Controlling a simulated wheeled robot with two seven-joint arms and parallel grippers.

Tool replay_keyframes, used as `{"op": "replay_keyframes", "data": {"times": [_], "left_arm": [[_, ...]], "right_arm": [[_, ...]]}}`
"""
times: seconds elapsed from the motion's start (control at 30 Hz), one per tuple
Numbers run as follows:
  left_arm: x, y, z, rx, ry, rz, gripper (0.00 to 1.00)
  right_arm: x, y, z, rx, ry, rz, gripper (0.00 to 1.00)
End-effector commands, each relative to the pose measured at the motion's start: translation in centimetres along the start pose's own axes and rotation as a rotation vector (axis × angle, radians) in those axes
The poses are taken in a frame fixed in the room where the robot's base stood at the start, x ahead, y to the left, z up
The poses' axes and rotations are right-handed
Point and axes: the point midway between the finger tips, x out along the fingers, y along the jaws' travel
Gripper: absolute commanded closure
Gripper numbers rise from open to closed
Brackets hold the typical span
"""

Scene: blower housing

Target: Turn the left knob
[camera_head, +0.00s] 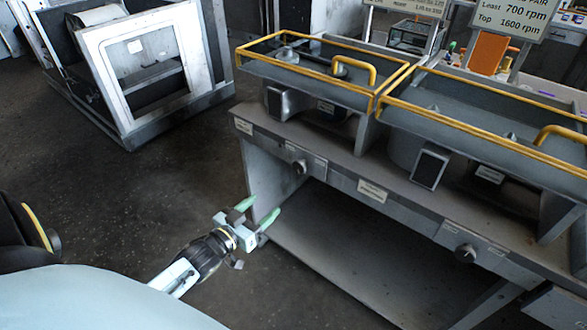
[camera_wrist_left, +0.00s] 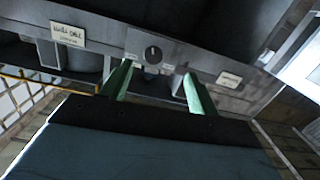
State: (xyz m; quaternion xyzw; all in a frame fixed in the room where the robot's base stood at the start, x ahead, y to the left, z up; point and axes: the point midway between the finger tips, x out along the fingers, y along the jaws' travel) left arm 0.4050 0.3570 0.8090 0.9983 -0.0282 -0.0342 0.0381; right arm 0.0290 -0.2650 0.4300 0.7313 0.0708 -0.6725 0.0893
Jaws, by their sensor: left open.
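The left knob (camera_head: 300,167) is a small round grey knob on the front panel of the grey bench. A second knob (camera_head: 465,253) sits farther right on the same panel. My left gripper (camera_head: 257,211) has two green fingers, spread apart and empty. It is in front of the bench, below and left of the left knob, and clear of it. In the left wrist view, a knob (camera_wrist_left: 153,54) with a dark, roughly upright mark appears between and just beyond the green fingertips (camera_wrist_left: 156,72). My right gripper does not show.
The bench panel (camera_head: 372,191) carries paper labels. Yellow-railed trays (camera_head: 305,75) stand on top, with dark boxes beneath them. A lower shelf (camera_head: 335,245) sits under the panel. A white-framed cabinet (camera_head: 150,70) stands at upper left. The dark floor (camera_head: 110,190) left of the bench is clear.

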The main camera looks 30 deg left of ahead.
Motion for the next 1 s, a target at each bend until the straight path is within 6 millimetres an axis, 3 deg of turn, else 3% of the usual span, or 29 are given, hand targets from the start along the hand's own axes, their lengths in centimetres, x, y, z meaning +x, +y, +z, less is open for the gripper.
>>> {"op": "replay_keyframes", "data": {"times": [0.07,0.17,0.7,1.0], "left_arm": [[0.3,0.3,-2.1,-0.004,0.046,0.018,0.4],[0.8,0.4,-3.0,-0.007,0.068,0.026,0.4],[10.7,0.6,-3.5,-0.005,0.067,0.025,0.4],[13.5,0.7,-3.7,-0.006,0.065,0.025,0.4]], "right_arm": [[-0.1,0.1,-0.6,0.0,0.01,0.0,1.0],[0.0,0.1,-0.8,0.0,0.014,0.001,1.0],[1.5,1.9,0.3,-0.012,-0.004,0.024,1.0],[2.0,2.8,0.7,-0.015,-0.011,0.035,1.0]]}}
